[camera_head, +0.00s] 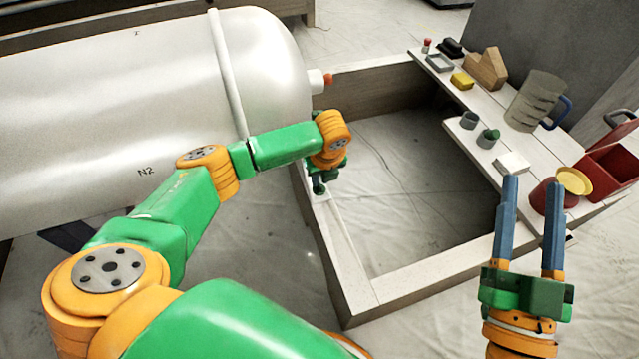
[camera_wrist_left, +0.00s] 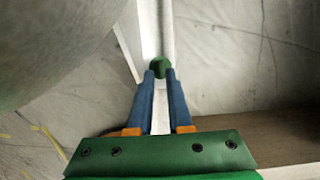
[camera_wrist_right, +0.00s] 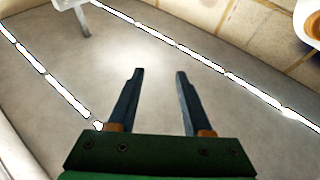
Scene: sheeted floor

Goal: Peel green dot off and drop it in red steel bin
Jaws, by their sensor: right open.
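A round green piece, which looks like the green dot (camera_wrist_left: 160,68), sits at the fingertips of my left gripper (camera_wrist_left: 160,78) in the left wrist view. Those fingers are close together with the dot between their tips, over a white plank. In the head view my left gripper (camera_head: 321,178) is over the frame's left plank, beside the tank's end; its fingers are mostly hidden. A red open box (camera_head: 612,160) and a red round can (camera_head: 548,196) are at the right; I cannot tell which is the bin. My right gripper (camera_head: 532,182) is open and empty, also in the right wrist view (camera_wrist_right: 158,75).
A big white tank (camera_head: 120,100) fills the left. A low wooden frame (camera_head: 385,80) surrounds open sheeted floor. The right bench (camera_head: 470,150) holds a mug (camera_head: 535,100), a wooden block (camera_head: 486,68), a yellow disc (camera_head: 574,181), small cups and a white block (camera_head: 511,162).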

